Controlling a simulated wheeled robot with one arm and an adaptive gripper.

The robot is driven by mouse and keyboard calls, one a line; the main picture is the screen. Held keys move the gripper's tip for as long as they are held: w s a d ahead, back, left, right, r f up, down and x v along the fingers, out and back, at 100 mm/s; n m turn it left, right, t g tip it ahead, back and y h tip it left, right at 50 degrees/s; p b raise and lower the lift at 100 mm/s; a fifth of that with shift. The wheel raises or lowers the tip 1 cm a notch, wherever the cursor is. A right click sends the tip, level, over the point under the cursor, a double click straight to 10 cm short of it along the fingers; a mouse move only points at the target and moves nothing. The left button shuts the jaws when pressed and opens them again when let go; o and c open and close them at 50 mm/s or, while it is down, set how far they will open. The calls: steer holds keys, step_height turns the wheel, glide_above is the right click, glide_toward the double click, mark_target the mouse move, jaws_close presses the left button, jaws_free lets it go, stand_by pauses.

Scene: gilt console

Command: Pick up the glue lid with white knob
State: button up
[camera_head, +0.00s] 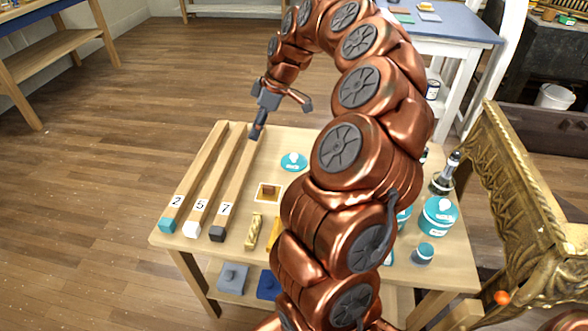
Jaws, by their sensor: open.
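The glue lid (286,164) is a teal disc with a white knob on top. It lies flat on the wooden table, right of the long wooden bars. My gripper (282,119) is spread open and empty, above the table's far edge. It is up and slightly left of the lid in the picture, apart from it. My copper arm passes just right of the lid and hides much of the table's middle and right.
Wooden bars marked 2, 5 and 7 (235,190) lie at the table's left. A small framed square (268,193) and a carved gold piece (253,232) lie nearer. Teal jars (440,216) and a dark bottle (443,181) stand right, beside a gilt console (535,215).

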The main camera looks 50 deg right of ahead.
steer(key=h+b, duration=0.1)
steer(key=b, duration=0.2)
glide_toward(295, 155)
steer(key=f, duration=0.2)
steer(key=shift+a+f+m, duration=0.15)
steer(key=shift+a+m, duration=0.05)
steer(key=shift+m, duration=0.1)
steer(key=shift+t, duration=0.3)
steer(key=shift+p+x, duration=0.45)
steer(key=shift+x, duration=3.3)
steer(key=shift+w+a, duration=0.1)
steer(key=shift+c, duration=0.2)
jaws_close()
